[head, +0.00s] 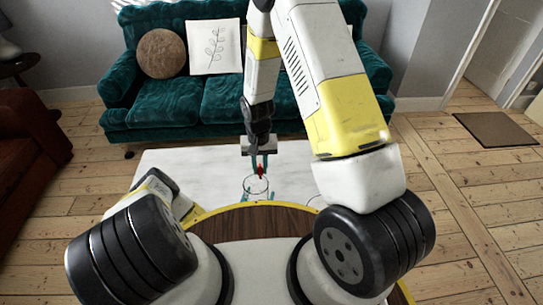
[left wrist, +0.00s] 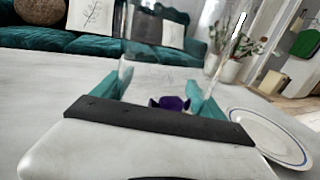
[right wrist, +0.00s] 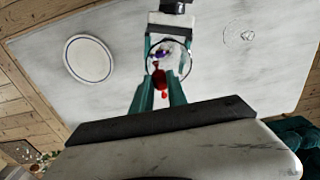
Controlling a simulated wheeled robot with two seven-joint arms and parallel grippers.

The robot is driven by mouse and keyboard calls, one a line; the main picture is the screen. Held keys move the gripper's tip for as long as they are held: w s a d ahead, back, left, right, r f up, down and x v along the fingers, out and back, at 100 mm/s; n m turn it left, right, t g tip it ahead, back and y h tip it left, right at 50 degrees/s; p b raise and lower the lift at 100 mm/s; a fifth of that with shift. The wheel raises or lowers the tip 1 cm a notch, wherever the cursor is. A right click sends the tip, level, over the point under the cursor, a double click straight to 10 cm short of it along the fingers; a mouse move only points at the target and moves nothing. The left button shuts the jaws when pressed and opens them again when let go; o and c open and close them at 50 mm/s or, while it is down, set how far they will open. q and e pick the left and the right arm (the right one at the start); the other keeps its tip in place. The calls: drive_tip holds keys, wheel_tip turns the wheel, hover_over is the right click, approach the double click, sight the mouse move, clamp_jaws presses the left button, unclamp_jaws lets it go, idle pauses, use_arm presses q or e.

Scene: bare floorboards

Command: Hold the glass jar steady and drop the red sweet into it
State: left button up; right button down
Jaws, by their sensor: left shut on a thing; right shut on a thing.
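The clear glass jar (head: 256,187) stands upright on the white marble table. My left gripper (head: 257,194) is shut around its sides, with a teal finger on each side. In the left wrist view a purple sweet (left wrist: 168,103) shows through the glass, inside the jar. The red sweet (head: 261,171) is held between the teal fingers of my right gripper (head: 260,164), just above the jar. In the right wrist view the red sweet (right wrist: 160,82) overlaps the near edge of the jar's round rim (right wrist: 188,60). The exact height gap is hard to tell.
The marble table (right wrist: 260,80) carries a white plate with a blue rim (right wrist: 88,60) and a small clear glass object (right wrist: 238,33). White vases with flowers (left wrist: 228,68) stand behind the jar in the left wrist view. A green sofa (head: 180,100) is beyond the table.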

drive_tip(key=shift+f, duration=2.85)
drive_tip(key=c, duration=1.2)
unclamp_jaws()
drive_tip(key=shift+c, duration=0.2)
drive_tip(key=shift+r, duration=0.1)
wheel_tip(320, 180, up, 12)
drive_tip(key=shift+f, duration=0.1)
